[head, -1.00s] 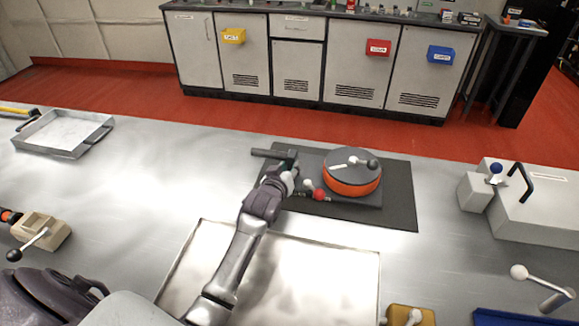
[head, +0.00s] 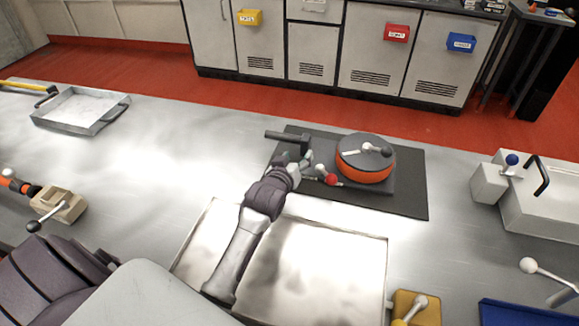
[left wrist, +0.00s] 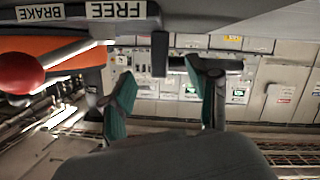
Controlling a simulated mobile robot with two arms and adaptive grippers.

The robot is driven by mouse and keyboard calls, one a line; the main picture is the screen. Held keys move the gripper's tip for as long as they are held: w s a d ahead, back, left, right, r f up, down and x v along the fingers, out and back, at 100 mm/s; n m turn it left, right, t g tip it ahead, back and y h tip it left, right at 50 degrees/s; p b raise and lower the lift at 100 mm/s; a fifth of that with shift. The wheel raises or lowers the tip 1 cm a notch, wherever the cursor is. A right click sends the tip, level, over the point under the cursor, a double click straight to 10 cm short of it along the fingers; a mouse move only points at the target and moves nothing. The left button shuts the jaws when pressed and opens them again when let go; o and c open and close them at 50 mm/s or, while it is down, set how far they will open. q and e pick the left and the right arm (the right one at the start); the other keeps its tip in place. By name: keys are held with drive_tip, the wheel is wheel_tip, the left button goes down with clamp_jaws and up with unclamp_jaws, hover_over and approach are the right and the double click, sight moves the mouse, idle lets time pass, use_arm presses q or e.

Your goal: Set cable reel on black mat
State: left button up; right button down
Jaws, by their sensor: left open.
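The cable reel (head: 362,172) is a round drum with a grey top, an orange side and a crank with a dark knob. It stands on a dark base, over the black mat (head: 413,203) in the head view. A red-knobbed lever (head: 331,179) sits at its left; the red knob (left wrist: 20,73) and BRAKE and FREE labels show in the left wrist view. My left gripper (head: 303,167) is at the reel's left side, close to a dark bar handle (head: 285,136). Its teal-padded fingers (left wrist: 165,95) are apart. Contact with the handle is unclear. My right gripper is out of view.
A shallow metal tray (head: 80,106) lies at the far left. A pale box with a black handle (head: 540,208) stands at the right. A recessed pale panel (head: 310,268) lies in front of the mat.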

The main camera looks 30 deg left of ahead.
use_arm(q)
drive_tip(key=v, duration=0.7)
drive_tip(key=shift+s, duration=0.2)
